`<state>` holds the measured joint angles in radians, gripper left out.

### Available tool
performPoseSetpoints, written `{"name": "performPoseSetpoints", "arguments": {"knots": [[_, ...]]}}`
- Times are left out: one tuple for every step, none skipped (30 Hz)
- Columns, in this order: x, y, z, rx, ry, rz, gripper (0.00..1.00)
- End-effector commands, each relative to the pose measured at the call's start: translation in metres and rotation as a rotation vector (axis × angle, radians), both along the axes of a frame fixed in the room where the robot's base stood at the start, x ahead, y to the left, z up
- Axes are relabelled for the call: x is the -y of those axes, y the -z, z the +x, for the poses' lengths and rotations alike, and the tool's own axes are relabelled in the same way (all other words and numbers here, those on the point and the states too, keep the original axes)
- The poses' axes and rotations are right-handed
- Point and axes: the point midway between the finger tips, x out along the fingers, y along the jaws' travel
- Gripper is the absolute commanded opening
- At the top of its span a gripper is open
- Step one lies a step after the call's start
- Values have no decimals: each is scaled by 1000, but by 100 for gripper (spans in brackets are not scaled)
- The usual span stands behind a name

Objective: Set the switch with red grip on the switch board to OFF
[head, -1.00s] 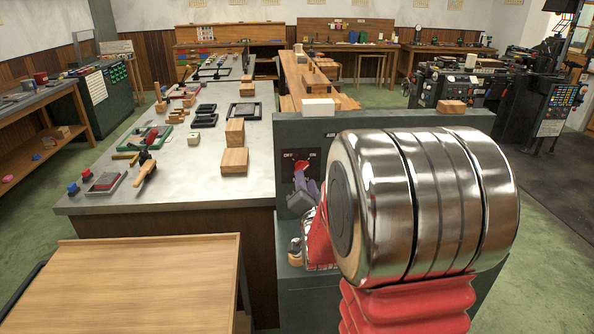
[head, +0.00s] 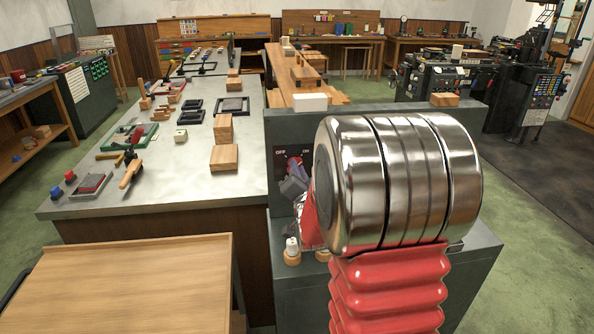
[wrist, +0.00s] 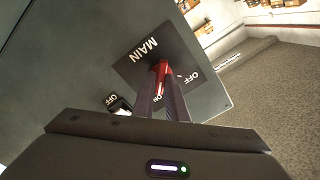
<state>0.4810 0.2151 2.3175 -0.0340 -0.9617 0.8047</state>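The switch board (head: 280,178) is a dark plate on the grey cabinet, with OFF at its upper left and ON at its upper right in the head view. In the wrist view the plate (wrist: 138,62) reads MAIN, with OFF to the right and ON partly hidden by my fingers. The switch's red grip (wrist: 161,72) stands out from the plate, at the tips of my gripper (wrist: 162,98). My two dark fingers are close together on either side of it and look closed on it. In the head view my gripper (head: 293,184) and forearm hide much of the switch.
A second, small switch (wrist: 119,104) with an OFF label sits left of my fingers in the wrist view. A white block (head: 310,102) and a wooden block (head: 444,99) lie on the cabinet top. A wooden-topped table (head: 130,285) stands at front left, beside a long cluttered workbench (head: 190,187).

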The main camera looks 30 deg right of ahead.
Motion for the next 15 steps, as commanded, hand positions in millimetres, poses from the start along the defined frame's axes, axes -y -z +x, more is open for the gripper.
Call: {"name": "performPoseSetpoints", "arguments": {"knots": [[0,0,0,0,0,0,8],[0,0,0,0,0,0,6],[0,0,0,0,0,0,4],[0,0,0,0,0,0,2],[0,0,0,0,0,0,0],[0,0,0,-1,-1,0,0],[0,0,0,-1,-1,0,0],[0,0,0,-1,-1,0,0],[0,0,0,-1,0,1,0],[0,0,0,-1,0,1,0],[0,0,0,-1,0,1,0],[0,1,0,-1,0,1,0],[0,1,0,-2,0,0,0],[0,1,0,-2,0,-1,0],[0,1,0,-3,0,-3,0]]}}
